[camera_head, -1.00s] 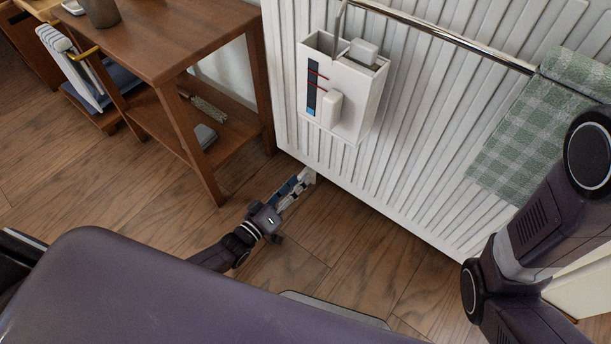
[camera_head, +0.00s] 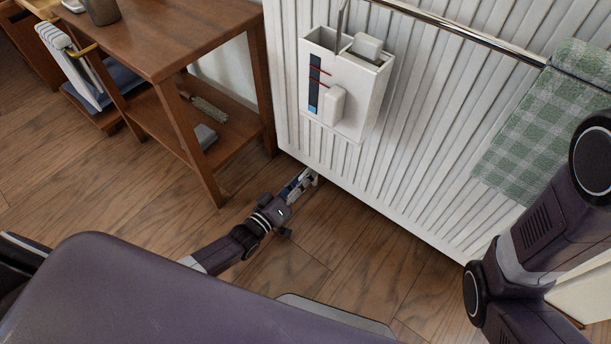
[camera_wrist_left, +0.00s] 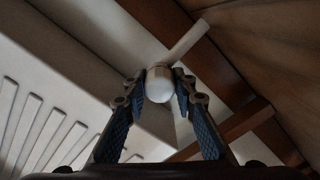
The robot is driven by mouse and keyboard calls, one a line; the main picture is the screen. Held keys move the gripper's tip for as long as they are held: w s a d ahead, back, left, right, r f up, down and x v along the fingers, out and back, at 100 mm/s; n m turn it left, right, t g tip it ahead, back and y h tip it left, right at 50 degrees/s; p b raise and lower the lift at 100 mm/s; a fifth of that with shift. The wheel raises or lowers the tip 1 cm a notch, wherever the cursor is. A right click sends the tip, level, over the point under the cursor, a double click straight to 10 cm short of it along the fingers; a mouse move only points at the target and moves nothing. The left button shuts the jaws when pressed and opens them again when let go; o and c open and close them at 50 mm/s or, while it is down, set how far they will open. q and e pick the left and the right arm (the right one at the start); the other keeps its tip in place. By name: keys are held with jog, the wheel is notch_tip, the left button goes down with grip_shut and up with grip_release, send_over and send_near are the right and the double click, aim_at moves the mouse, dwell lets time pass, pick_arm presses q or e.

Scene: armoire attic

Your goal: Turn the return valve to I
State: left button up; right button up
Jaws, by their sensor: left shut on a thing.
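The return valve (camera_wrist_left: 158,84) shows in the left wrist view as a white rounded knob with a pale bar (camera_wrist_left: 187,40) running off behind it to the upper right. My left gripper (camera_wrist_left: 160,98) has its two blue-padded fingers on either side of the knob, closed on it. In the head view the left gripper (camera_head: 308,177) reaches the floor-level lower left corner of the white radiator (camera_head: 430,160). The valve is mostly hidden there by the fingers. No I mark is readable. My right arm shows at the right edge; its gripper is out of view.
A wooden shelf table (camera_head: 165,50) stands left of the radiator, its front leg close to my left gripper. A white box (camera_head: 350,95) and a green checked towel (camera_head: 545,125) hang on the radiator. The wooden floor (camera_head: 110,190) in front is clear.

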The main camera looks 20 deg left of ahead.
pick_arm(q)
jog(key=shift+n, duration=0.4)
jog(key=n+b, duration=0.1)
jog(key=n, duration=0.2)
jog(key=shift+f+n, duration=0.15)
jog(key=shift+n, duration=0.25)
jog(key=n+b, duration=0.1)
jog(key=n, duration=0.3)
jog(key=shift+f, duration=0.1)
jog(key=n+b, duration=0.1)
jog(key=n, duration=0.4)
jog(key=shift+f+b, duration=0.1)
jog(key=shift+b, duration=0.2)
jog(key=n+b, duration=0.1)
jog(key=n, duration=0.3)
jog(key=shift+b, duration=0.3)
jog(key=shift+n, duration=0.3)
jog(key=o, duration=1.2)
jog(key=shift+c, duration=0.2)
